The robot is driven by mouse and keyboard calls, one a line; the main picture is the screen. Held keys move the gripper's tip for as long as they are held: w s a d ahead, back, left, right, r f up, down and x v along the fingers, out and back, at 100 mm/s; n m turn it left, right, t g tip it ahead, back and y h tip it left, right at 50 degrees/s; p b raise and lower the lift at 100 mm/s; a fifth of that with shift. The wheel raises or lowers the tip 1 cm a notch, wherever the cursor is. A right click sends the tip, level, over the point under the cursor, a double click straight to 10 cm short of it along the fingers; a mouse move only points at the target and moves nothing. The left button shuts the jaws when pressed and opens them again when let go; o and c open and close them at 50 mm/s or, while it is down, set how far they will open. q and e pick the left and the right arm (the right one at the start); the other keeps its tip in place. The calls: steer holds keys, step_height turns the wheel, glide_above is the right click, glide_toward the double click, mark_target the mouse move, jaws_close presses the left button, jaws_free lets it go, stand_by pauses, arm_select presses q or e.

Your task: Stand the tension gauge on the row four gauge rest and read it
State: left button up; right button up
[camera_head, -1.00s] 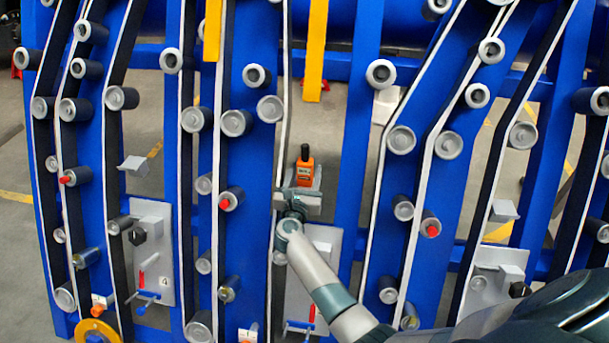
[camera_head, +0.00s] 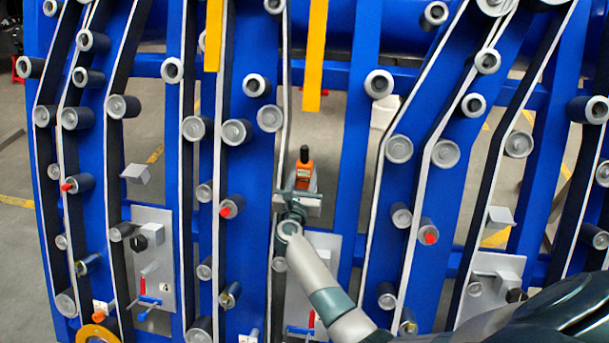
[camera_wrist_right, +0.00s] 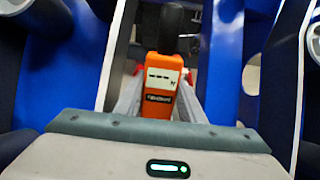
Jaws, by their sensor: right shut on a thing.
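The tension gauge is an orange tool with a black top (camera_head: 305,173), standing upright at the middle of the head view, in front of the gap between blue uprights. It also shows in the right wrist view (camera_wrist_right: 160,88), with a pale label panel on its face. My right gripper (camera_head: 302,192) is shut on the gauge, its fingers on both sides of the orange body. What is under the gauge is hidden by my gripper and wrist, so I cannot tell whether it touches a rest. My left gripper is not in view.
Blue uprights carry belts and several grey rollers, some red-tipped. Grey plates with brackets, red handles and blue levers sit low at left (camera_head: 152,260) and right (camera_head: 497,280). A similar plate (camera_head: 325,246) is partly behind my right arm. Yellow bars (camera_head: 315,55) hang above the gauge.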

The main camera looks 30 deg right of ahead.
mark_target(306, 169)
steer(key=shift+r+p, duration=1.3)
steer(key=shift+r, duration=0.5)
steer(key=shift+s, duration=0.15)
steer(key=shift+s+f+b, duration=0.1)
steer(key=shift+s+b, duration=0.3)
steer(key=shift+s, duration=0.1)
steer(key=s+a+r+n+t+y+b, duration=0.1)
steer(key=s+a+n+y+b, duration=0.2)
steer(key=s+a, duration=0.4)
steer(key=s+a+r+n+t+y+b, duration=0.2)
steer(key=s+a+n+y+b, duration=0.2)
steer(key=s, duration=1.6)
steer(key=a+y+b, duration=0.1)
steer(key=a+y, duration=0.2)
steer(key=a, duration=0.1)
steer(key=shift+a+t+y, duration=0.2)
steer(key=shift+t+y, duration=0.1)
steer(key=shift+y, duration=0.1)
